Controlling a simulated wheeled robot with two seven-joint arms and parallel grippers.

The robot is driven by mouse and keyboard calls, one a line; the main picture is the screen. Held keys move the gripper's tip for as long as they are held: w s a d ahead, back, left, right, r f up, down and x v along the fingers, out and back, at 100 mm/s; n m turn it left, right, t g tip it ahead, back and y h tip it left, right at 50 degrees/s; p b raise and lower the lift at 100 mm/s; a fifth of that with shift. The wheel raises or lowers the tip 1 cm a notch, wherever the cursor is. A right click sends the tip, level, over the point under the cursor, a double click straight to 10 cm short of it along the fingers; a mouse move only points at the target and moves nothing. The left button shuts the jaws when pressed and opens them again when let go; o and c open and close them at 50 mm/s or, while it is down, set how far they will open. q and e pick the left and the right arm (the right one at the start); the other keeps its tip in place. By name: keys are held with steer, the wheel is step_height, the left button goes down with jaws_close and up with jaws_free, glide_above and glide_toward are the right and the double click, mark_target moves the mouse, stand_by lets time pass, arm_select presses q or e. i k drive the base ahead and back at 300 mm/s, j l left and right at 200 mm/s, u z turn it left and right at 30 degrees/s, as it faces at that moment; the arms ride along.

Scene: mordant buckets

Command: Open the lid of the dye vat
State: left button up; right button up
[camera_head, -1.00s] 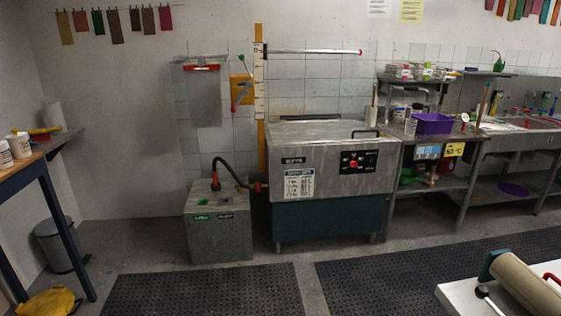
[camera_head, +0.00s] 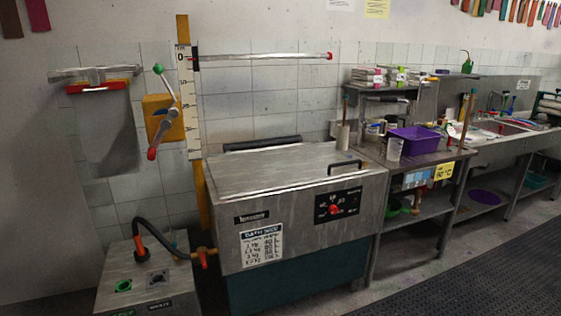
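The dye vat (camera_head: 296,225) is a grey metal box on a dark green base, in the middle of the head view. Its flat metal lid (camera_head: 270,168) lies closed on top. A black handle (camera_head: 344,166) stands at the lid's right side near the front edge. A dark bar (camera_head: 262,144) runs along the back of the lid. The front carries a black control panel with a red knob (camera_head: 335,209) and a white label sheet (camera_head: 262,245). Neither of my grippers shows in the view.
A grey box with a black hose (camera_head: 152,232) stands left of the vat. A yellow post with a lever (camera_head: 158,118) and a horizontal bar (camera_head: 262,60) rises behind it. A bench with a purple tub (camera_head: 416,140) adjoins on the right. Dark matting (camera_head: 480,270) covers floor at lower right.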

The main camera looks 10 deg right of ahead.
mark_target(248, 167)
steer(key=i+l, duration=0.2)
steer(key=i, duration=0.35)
steer(key=i+l, duration=0.2)
steer(key=i, duration=0.3)
steer(key=l+z, duration=0.05)
